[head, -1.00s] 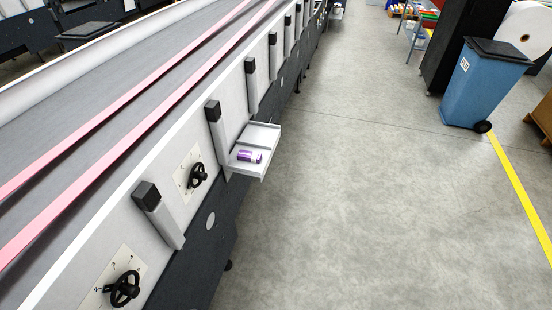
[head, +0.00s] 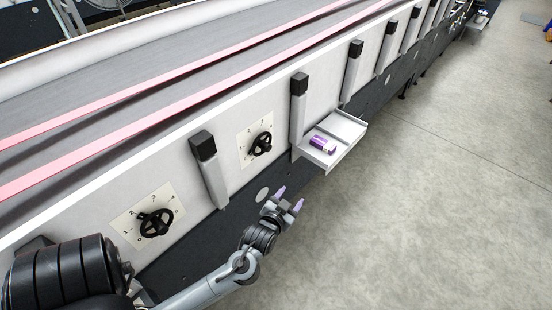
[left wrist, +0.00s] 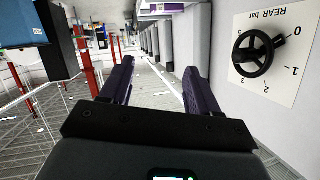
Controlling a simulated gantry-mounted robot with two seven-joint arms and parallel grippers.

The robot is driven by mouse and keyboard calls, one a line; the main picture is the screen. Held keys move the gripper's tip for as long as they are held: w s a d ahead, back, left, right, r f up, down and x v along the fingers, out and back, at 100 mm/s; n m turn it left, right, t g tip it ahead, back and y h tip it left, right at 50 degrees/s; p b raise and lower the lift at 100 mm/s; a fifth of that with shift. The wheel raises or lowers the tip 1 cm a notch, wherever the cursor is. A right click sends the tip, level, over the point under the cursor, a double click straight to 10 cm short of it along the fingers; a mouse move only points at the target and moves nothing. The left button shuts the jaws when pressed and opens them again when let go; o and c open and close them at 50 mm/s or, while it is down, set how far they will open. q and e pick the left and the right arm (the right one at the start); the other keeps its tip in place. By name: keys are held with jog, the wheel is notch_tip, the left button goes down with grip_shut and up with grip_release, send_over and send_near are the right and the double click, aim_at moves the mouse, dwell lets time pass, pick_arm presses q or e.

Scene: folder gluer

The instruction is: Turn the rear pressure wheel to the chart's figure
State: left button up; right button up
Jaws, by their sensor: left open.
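The far black handwheel (head: 261,144) sits on a white scale plate on the machine's side. In the left wrist view this wheel (left wrist: 253,55) is at the upper right, on an upside-down plate (left wrist: 290,75) marked "REAR bar", with figures from 0 upward. I cannot read its exact setting. My left gripper (head: 289,201) has purple fingers, spread and empty, below and right of this wheel, apart from it. In the left wrist view the left gripper (left wrist: 158,68) points along the machine, beside the wheel. My right gripper is not in view. I see no readable chart.
A second, nearer handwheel (head: 156,222) has its own scale plate. A grey post (head: 210,172) stands out between the wheels. A small white tray (head: 347,135) juts out past the far wheel, with a purple-and-white item (head: 323,145) on it. The floor (head: 430,220) at right is clear.

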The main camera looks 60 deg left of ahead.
pick_arm(q)
jog(key=w+a+f+n+y+b, duration=0.1)
jog(key=a+f+n+y+b, duration=0.15)
jog(key=a, duration=0.25)
jog(key=w+a+f+n+y+b, duration=0.1)
jog(key=w+a+y+b, duration=0.1)
jog(key=a+y+b, duration=0.2)
jog(key=n+g+y+b, duration=0.8)
jog(key=n+g+b, duration=1.1)
jog(key=b, duration=1.6)
send_near(263, 145)
jog(key=a+r+m+b, duration=0.1)
jog(key=a+r, duration=0.1)
jog(key=a, duration=0.4)
jog(key=shift+s+a+g+b, duration=0.25)
jog(key=shift+s+g+b, duration=0.05)
jog(key=shift+s+b, duration=0.15)
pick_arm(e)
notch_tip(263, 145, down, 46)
pick_arm(q)
jog(key=shift+m, duration=0.25)
